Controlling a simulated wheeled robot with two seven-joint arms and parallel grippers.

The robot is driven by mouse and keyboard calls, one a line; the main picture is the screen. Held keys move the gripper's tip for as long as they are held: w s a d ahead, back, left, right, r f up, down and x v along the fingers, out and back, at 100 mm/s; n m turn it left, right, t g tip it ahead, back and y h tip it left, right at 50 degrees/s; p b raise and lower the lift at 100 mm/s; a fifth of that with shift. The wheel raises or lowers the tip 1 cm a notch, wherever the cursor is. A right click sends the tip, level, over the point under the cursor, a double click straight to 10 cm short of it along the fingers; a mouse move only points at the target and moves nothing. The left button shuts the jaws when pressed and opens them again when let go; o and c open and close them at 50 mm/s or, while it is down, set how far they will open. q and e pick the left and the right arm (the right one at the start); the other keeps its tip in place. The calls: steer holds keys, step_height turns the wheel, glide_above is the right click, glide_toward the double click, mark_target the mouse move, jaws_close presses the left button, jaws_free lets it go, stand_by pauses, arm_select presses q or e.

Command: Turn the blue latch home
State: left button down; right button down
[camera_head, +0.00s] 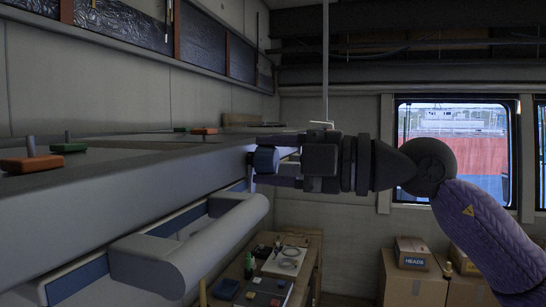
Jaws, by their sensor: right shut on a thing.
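The blue latch (265,159) shows as a small dark blue, rounded piece at the front edge of the grey console, at the console's far end. My right gripper (268,162) reaches it from the right, with its arm roughly level. Its fingers are shut on the latch and hide part of it. The latch's exact angle cannot be told from this view. My left gripper is not in view.
The grey console (120,185) carries an orange block (31,163), a green one (68,147) and others. A pale rail (200,243) runs along its front. Below stand a cluttered table (317,254) and cardboard boxes (411,286). Open space lies right of the console.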

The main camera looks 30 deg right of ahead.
stand_by(0.3)
steer(key=shift+c, duration=0.9)
jaws_free()
steer(key=b+v, duration=0.5)
steer(key=v, duration=0.5)
